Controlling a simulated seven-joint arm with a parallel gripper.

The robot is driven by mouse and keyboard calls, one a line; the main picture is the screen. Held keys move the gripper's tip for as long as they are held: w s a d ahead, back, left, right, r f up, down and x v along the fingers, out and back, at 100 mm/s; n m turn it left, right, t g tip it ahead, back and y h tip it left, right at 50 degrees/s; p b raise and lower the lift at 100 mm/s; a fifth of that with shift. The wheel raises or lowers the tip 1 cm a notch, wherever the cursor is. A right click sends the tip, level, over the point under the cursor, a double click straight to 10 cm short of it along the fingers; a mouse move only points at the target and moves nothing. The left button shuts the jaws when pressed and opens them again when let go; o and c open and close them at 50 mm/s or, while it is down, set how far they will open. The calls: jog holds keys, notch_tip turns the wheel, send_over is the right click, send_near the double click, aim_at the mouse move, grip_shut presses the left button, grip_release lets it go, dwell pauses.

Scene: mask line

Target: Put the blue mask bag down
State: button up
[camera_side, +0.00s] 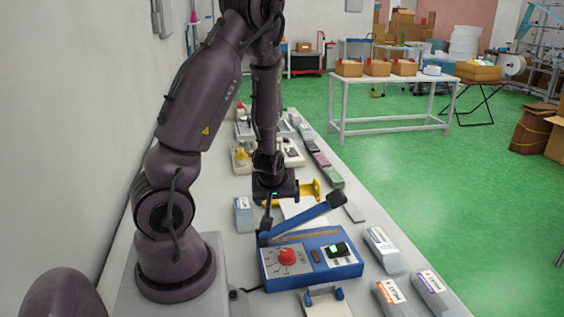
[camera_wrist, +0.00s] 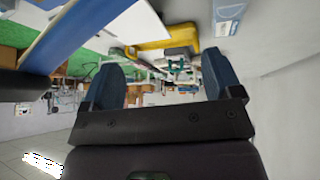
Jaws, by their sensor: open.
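A blue-and-white mask bag (camera_side: 243,216) stands on the white table, just left of my gripper in the side view. What looks like the same bag shows at the top of the wrist view (camera_wrist: 229,14), apart from my fingers. My gripper (camera_wrist: 163,80) is open, with nothing between its two blue-grey fingers. In the side view my gripper (camera_side: 269,208) is low over the table, behind the blue sealing machine (camera_side: 312,265). Its fingertips are hard to make out there. Another blue-and-white bag (camera_side: 382,250) lies right of the machine.
The machine's blue lever (camera_side: 310,219) is raised close to my gripper. A yellow part (camera_side: 306,192) is just behind it. Several packs line the table's right edge, with an orange-marked pack (camera_side: 391,297) in front. Other devices (camera_side: 243,155) stand farther back.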

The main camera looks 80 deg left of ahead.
jog(key=w+d+r+m+t+h, duration=0.2)
jog(key=w+d+r+m+h, duration=0.15)
jog(key=w+d+r, duration=0.35)
jog(key=s+d+r+m+t+h, duration=0.1)
jog(key=s+d+r+m+h, duration=0.2)
jog(key=d+r+m, duration=0.5)
jog(key=d+r, duration=0.3)
jog(key=d, duration=0.2)
jog(key=shift+s+d+r, duration=0.25)
jog(key=shift+d+r, duration=0.05)
jog(key=shift+r, duration=0.05)
jog(key=shift+o, duration=0.2)
jog(key=s+d+r+m, duration=0.3)
jog(key=s+m, duration=0.1)
jog(key=shift+s+r, duration=0.35)
jog(key=shift+o, duration=0.2)
jog(key=shift+s+d+r, duration=0.1)
jog(key=shift+s+r, duration=0.05)
jog(key=shift+s, duration=0.2)
